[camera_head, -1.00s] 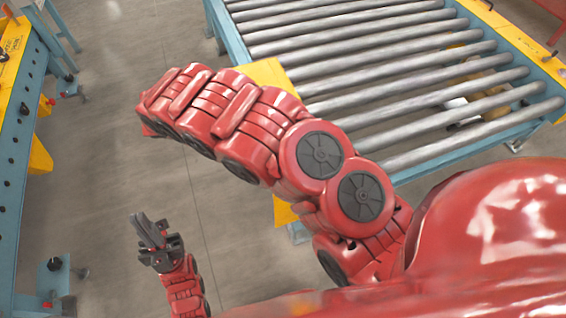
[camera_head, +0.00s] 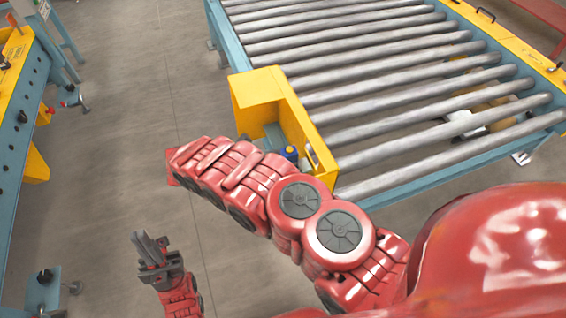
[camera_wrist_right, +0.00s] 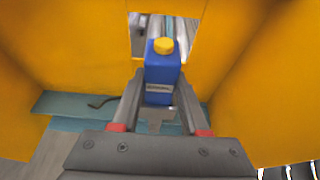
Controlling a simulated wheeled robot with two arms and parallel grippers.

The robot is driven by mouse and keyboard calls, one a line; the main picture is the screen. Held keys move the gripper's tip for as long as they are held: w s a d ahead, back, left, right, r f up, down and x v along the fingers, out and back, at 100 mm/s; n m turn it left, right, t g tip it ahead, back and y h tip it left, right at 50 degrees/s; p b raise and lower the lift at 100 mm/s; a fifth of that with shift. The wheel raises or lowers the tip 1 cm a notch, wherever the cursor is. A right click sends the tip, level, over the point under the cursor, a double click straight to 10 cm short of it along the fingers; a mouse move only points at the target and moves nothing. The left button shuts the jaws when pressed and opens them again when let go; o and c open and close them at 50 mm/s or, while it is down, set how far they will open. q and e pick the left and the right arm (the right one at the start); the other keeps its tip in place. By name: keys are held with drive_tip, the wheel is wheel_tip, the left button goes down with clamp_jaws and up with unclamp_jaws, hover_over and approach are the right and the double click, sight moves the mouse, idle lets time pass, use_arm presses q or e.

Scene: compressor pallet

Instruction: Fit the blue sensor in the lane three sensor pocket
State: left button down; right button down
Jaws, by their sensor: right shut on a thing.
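The blue sensor (camera_wrist_right: 160,82) is a small upright blue block with a yellow cap and a light label band. My right gripper (camera_wrist_right: 159,104) is shut on it, one finger on each side, in the right wrist view. The sensor is between the yellow walls of a box-like fixture (camera_wrist_right: 235,65). In the head view, a bit of the blue sensor (camera_head: 291,152) shows past my right arm; the right gripper is mostly hidden there. My left gripper (camera_head: 152,247) is low at the left, away from the fixture; its finger gap is unclear. I cannot make out a lane three pocket.
The yellow fixture (camera_head: 258,88) stands at the near left corner of a roller conveyor (camera_head: 390,85). A teal ledge (camera_wrist_right: 75,108) crosses inside it, with an opening in its back wall. A blue-and-yellow bench (camera_head: 12,130) is at far left. Grey floor is clear between.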

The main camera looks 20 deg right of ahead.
drive_tip(key=shift+f, duration=0.85)
drive_tip(key=shift+s+f+b, duration=0.1)
drive_tip(key=shift+f+b, duration=0.3)
drive_tip(key=shift+b, duration=0.15)
